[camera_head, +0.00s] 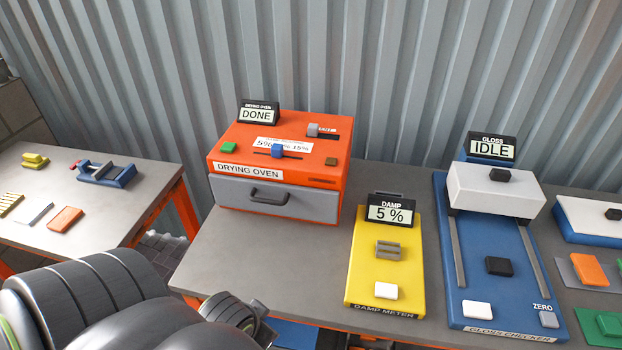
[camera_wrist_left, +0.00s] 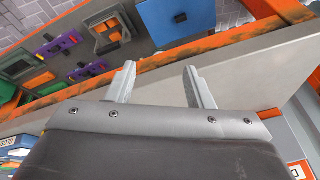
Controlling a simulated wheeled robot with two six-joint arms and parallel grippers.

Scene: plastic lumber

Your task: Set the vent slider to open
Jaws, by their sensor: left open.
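The orange drying oven (camera_head: 330,165) stands at the back of the main bench, its display reading DONE. On its top, a grey slider knob (camera_head: 313,130) sits at the left part of a short slot with a small, hard-to-read label; this looks like the vent slider. A blue slider knob (camera_head: 277,151) sits on another slot by a percent scale. My left gripper (camera_wrist_left: 160,78) is open and empty in the left wrist view, close to the orange bench edge. In the head view my left arm is low at the front, well short of the oven. My right gripper is not seen.
A green button (camera_head: 228,147) and a brown button (camera_head: 331,161) flank the blue slider. The grey drawer (camera_head: 270,198) is shut. A yellow damp meter (camera_head: 365,275) and blue gloss checker (camera_head: 470,285) stand right. The bench (camera_head: 235,255) is clear before the oven.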

